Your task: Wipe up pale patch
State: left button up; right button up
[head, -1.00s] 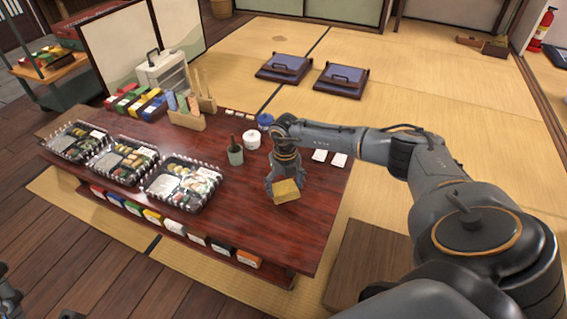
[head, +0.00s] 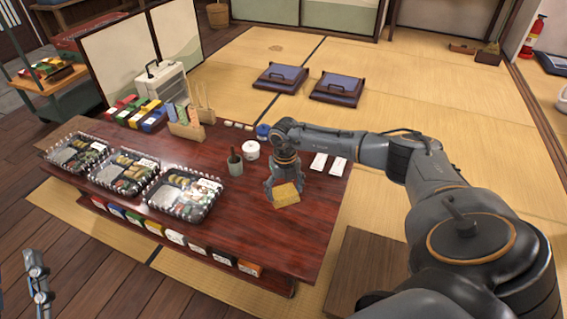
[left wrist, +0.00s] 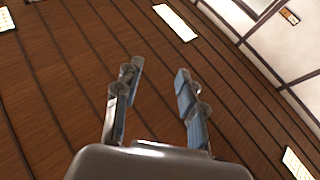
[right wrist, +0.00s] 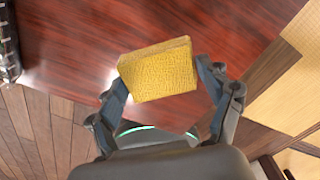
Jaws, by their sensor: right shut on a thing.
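My right gripper (head: 284,187) is shut on a yellow sponge (head: 287,196) over the front right part of the dark red table (head: 255,235). The sponge (right wrist: 160,70) sits between both fingers in the right wrist view; I cannot tell whether it touches the tabletop. I cannot make out a pale patch for certain: a bright spot beside the sponge in the right wrist view may be glare, and the sponge and gripper hide some of the table. My left gripper (head: 38,282) is at the lower left, away from the table. In the left wrist view it is open and empty (left wrist: 155,90).
Clear-lidded lunch boxes (head: 184,193) stand along the table's left front. A dark cup (head: 235,161), a white pot (head: 252,150) and white cards (head: 318,162) stand behind my right gripper. The table's right front is clear. Floor cushions (head: 336,86) lie beyond.

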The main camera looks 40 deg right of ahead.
jog(key=shift+r+p, duration=0.35)
jog(key=shift+r, duration=0.2)
pick_arm(q)
jog(key=shift+w+a+f+g+y, duration=0.25)
jog(key=shift+f+g, duration=0.3)
jog(key=shift+f, duration=0.3)
jog(key=shift+w+a+f+g+y, duration=0.2)
jog(key=shift+f+g, duration=0.4)
jog(key=shift+f, duration=0.25)
jog(key=shift+w+a+f+g+y, duration=0.15)
jog(key=shift+w+f+g, duration=0.1)
jog(key=shift+f+g, duration=0.45)
pick_arm(e)
jog(key=shift+r, duration=0.3)
pick_arm(q)
jog(key=shift+f, duration=0.15)
